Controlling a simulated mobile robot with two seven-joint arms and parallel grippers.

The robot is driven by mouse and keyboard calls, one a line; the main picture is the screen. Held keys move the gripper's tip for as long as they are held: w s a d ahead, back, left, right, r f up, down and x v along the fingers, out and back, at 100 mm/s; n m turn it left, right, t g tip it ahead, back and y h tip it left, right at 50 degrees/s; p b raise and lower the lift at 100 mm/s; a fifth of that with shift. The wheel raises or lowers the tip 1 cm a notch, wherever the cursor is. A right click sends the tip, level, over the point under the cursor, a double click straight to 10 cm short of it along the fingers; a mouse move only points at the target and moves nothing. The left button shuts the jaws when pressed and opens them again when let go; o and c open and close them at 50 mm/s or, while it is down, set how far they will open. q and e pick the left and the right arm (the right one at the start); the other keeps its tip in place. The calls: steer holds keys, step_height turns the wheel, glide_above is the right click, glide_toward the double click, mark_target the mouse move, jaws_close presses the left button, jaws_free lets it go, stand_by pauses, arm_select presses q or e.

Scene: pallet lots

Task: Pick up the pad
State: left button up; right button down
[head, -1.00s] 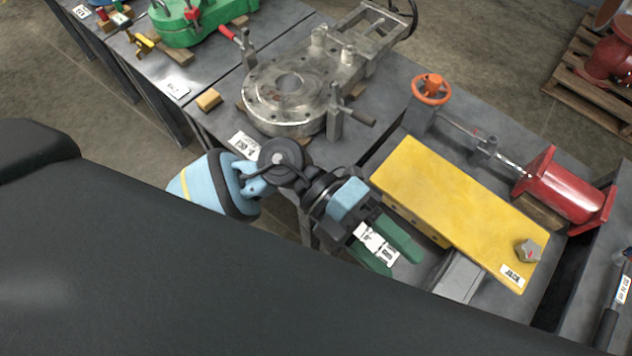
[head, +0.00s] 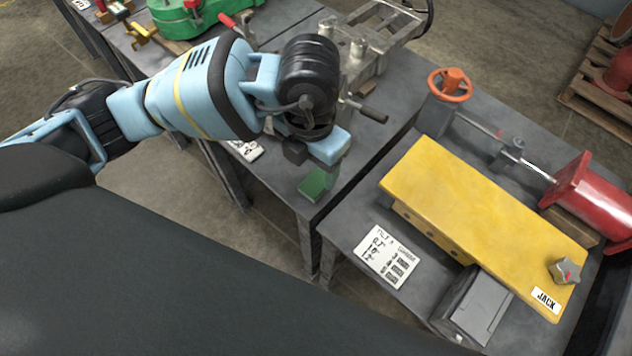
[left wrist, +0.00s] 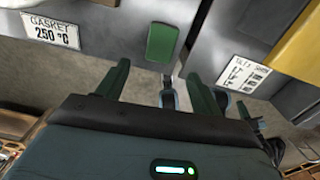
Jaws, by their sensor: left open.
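The green pad (head: 312,185) lies flat near the front corner of the grey table with the valve. It shows in the left wrist view (left wrist: 162,42) at the upper middle, close to the table edge. My left gripper (head: 332,172) reaches in from the left, just beside and above the pad in the head view. In the left wrist view its two dark green fingers (left wrist: 158,70) are spread, with the pad ahead of the gap and nothing between them. The wrist hides part of the table. My right gripper is not in view.
A yellow plate (head: 480,215) labelled JACK sits on the right-hand table, with a white card (head: 384,256) and grey block (head: 472,305) near it. A gasket label (left wrist: 50,31) lies left of the pad. A gap separates the two tables.

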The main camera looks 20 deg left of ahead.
mark_target(311, 187)
arm_select(q)
steer(key=shift+f, duration=1.3)
step_height(311, 187, down, 5)
steer(key=shift+r+b, duration=0.1)
steer(key=shift+b, duration=0.65)
steer(key=c, duration=1.1)
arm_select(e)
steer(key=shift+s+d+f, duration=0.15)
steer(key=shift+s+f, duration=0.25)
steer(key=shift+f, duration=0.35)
